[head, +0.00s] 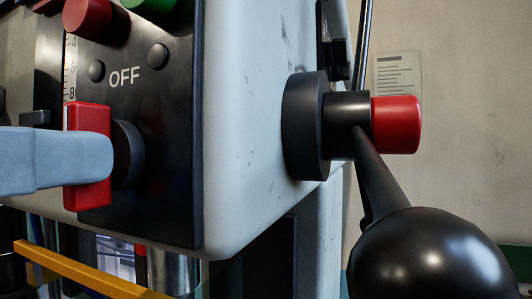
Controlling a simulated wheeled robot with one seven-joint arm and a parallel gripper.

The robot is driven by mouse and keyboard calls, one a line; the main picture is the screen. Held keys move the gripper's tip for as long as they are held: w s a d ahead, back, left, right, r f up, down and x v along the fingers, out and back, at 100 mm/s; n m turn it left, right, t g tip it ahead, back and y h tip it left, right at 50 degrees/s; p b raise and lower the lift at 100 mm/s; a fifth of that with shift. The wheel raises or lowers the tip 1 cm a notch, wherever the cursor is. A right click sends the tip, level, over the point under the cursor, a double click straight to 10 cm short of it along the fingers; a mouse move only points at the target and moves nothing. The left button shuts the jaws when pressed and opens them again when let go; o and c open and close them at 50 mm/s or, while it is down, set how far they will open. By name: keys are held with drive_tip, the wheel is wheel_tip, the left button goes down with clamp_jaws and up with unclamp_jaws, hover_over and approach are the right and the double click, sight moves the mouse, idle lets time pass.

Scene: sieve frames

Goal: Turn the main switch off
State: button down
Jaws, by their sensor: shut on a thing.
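The main switch shows as a red upright handle (88,116) on a round black base (128,152), low on the machine's black front panel (165,185). The white word OFF is printed above it. My gripper (92,160), pale blue-grey, reaches in from the left edge and is shut on the red handle. The handle shows above and below the near finger. The other finger and the handle's middle are hidden.
A red button (86,16) and a green button (150,8) sit at the panel's top. A black lever (380,180) with a red-capped hub (396,125) and large ball knob (430,260) juts from the machine's right side. A yellow bar (85,272) runs below.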

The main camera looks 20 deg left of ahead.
drive_tip(key=shift+f, duration=0.1)
drive_tip(key=c, duration=1.5)
unclamp_jaws()
drive_tip(key=s, duration=0.5)
drive_tip(key=s+b, duration=0.1)
drive_tip(key=s, duration=0.1)
drive_tip(key=shift+s+a, duration=0.3)
drive_tip(key=shift+s, duration=0.1)
